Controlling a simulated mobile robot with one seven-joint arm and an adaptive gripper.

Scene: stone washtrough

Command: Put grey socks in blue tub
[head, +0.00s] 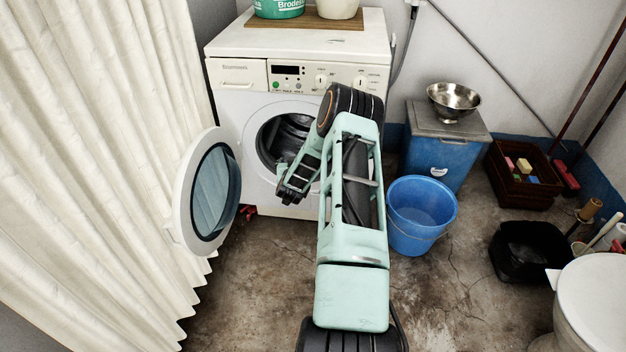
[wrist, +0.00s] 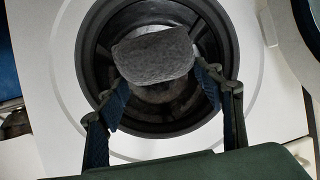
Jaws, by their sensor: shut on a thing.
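The grey socks (wrist: 153,54) show in the wrist view as one rounded grey bundle between my fingertips. My gripper (wrist: 160,78) is shut on the bundle, in front of the round dark opening of the washing machine. In the head view my gripper (head: 291,188) is at the machine's open door hole, and the socks are hidden there. The blue tub (head: 416,241) is round and open-topped with a wire handle. It stands upright on the floor, right of my arm and apart from my gripper. I see nothing in its visible inside.
The washing machine (head: 233,105) has its round door (head: 208,193) swung open to the left, near a pale curtain (head: 95,150). A lidded blue box (head: 437,157) with a metal bowl (head: 453,99) stands behind the tub. A black basin (head: 527,253) is at right.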

